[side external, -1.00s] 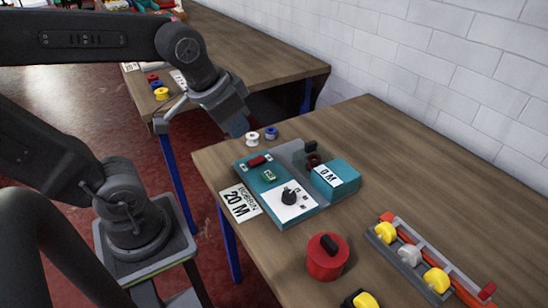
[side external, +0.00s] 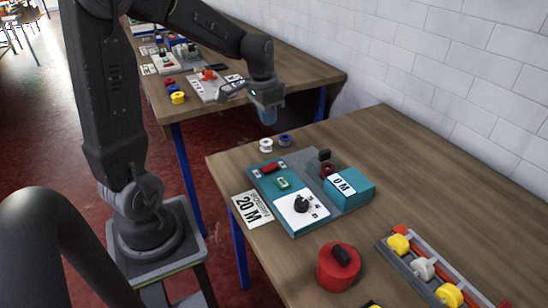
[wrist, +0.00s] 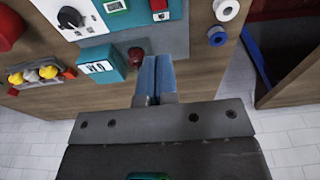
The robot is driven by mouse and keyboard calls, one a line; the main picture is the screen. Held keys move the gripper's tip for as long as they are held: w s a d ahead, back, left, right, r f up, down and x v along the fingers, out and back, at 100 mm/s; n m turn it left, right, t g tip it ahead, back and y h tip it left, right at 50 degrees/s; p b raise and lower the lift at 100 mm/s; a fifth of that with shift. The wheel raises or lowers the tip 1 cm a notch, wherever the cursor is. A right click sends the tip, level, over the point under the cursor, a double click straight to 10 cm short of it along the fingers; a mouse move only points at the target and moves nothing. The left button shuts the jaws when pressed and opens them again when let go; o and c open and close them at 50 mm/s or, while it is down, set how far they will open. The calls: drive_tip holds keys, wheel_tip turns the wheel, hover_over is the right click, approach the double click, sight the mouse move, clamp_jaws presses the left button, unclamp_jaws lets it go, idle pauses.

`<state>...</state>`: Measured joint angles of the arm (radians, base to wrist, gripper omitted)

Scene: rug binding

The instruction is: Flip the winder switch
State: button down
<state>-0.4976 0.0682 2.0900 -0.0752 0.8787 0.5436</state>
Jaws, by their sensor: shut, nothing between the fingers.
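The winder is a teal and grey machine (side external: 335,211) on the near table. Its left part bears a red switch (side external: 271,168), a small green-and-white piece (side external: 283,183) and a white dial plate with a black knob (side external: 302,204). The switch's position is too small to tell. A teal box reading "0 M" (side external: 350,187) stands at its right. My gripper (side external: 268,116) is shut and empty, in the air beyond the winder's far left corner. In the wrist view, the closed blue fingers (wrist: 155,64) point toward the winder, with the red switch (wrist: 160,10) above them.
A white spool (side external: 266,146) and a blue spool (side external: 285,140) stand near the table's far left edge. A "20 M" card (side external: 251,207) lies left of the winder. A red knobbed pot (side external: 338,269) and a rack of spools (side external: 427,270) are in front. A second table (side external: 205,110) stands behind.

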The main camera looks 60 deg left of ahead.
sight(271, 166)
drive_tip(key=f, duration=0.4)
drive_tip(key=w+f, duration=0.1)
drive_tip(key=f, duration=0.9)
drive_tip(key=shift+w, duration=0.35)
drive_tip(key=shift+f, duration=0.25)
drive_tip(key=shift+s, duration=0.1)
drive_tip(key=shift+s+r, duration=0.3)
drive_tip(key=shift+s, duration=0.3)
drive_tip(key=shift+r, duration=0.1)
